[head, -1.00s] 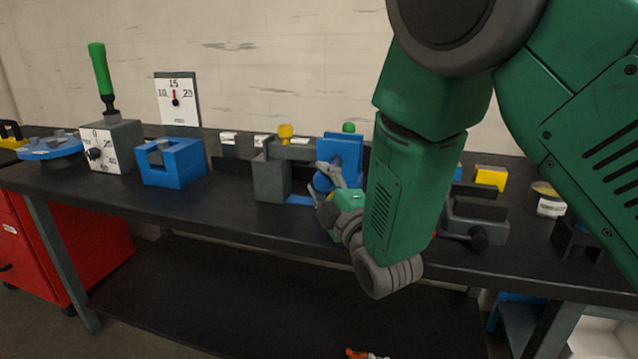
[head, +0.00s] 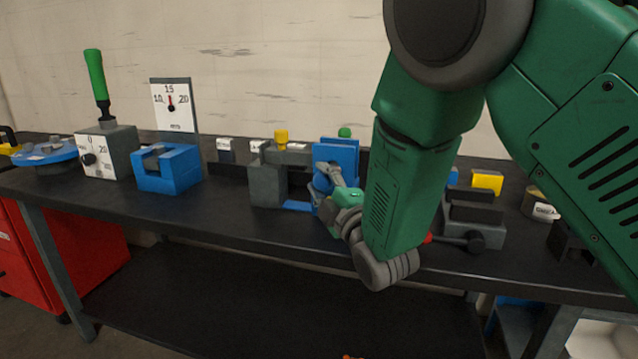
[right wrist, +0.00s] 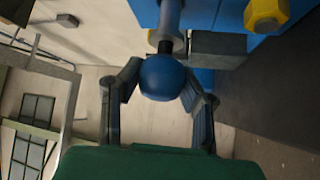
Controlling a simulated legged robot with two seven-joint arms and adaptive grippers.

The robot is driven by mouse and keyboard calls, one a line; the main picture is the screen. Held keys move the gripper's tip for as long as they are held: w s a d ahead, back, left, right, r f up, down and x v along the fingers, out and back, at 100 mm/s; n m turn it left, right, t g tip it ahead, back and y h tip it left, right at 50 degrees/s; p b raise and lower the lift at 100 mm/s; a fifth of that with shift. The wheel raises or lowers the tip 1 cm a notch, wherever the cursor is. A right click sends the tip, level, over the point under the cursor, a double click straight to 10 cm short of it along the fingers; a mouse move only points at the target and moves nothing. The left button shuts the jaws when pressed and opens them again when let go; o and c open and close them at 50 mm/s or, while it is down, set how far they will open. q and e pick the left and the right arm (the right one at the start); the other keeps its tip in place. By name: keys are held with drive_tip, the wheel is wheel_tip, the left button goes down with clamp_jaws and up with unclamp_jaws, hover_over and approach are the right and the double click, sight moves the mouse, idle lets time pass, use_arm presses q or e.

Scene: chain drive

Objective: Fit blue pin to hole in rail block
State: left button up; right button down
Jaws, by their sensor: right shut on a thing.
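My right gripper (head: 330,183) is at the front of a blue upright block (head: 338,152) on the bench. In the right wrist view its two fingers (right wrist: 162,80) are closed on either side of a round blue head (right wrist: 162,76). The head joins a dark neck and a blue shaft, which I take as the blue pin; the shaft runs up beside a blue block face (right wrist: 215,15). A grey block (head: 268,185) stands just left of the blue upright, and I cannot tell which part is the rail block. No hole shows clearly. My left gripper is out of view.
A yellow knob (head: 281,137) tops the grey block. A blue cradle block (head: 168,170), a grey dial box (head: 108,150) with a green handle and a gauge plate (head: 171,103) stand left. A grey vise-like block (head: 474,220) with a dark knob stands right. The front bench strip is clear.

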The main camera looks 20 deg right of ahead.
drive_tip(key=shift+w+d+b, duration=0.15)
drive_tip(key=shift+w+d, duration=0.4)
drive_tip(key=shift+w, duration=0.25)
drive_tip(key=shift+w+d+b, duration=0.15)
drive_tip(key=shift+w+d, duration=0.4)
drive_tip(key=shift+w, duration=0.2)
drive_tip(key=c, duration=1)
unclamp_jaws()
drive_tip(key=shift+c, duration=0.2)
drive_tip(key=v, duration=1.2)
drive_tip(key=shift+f, duration=0.1)
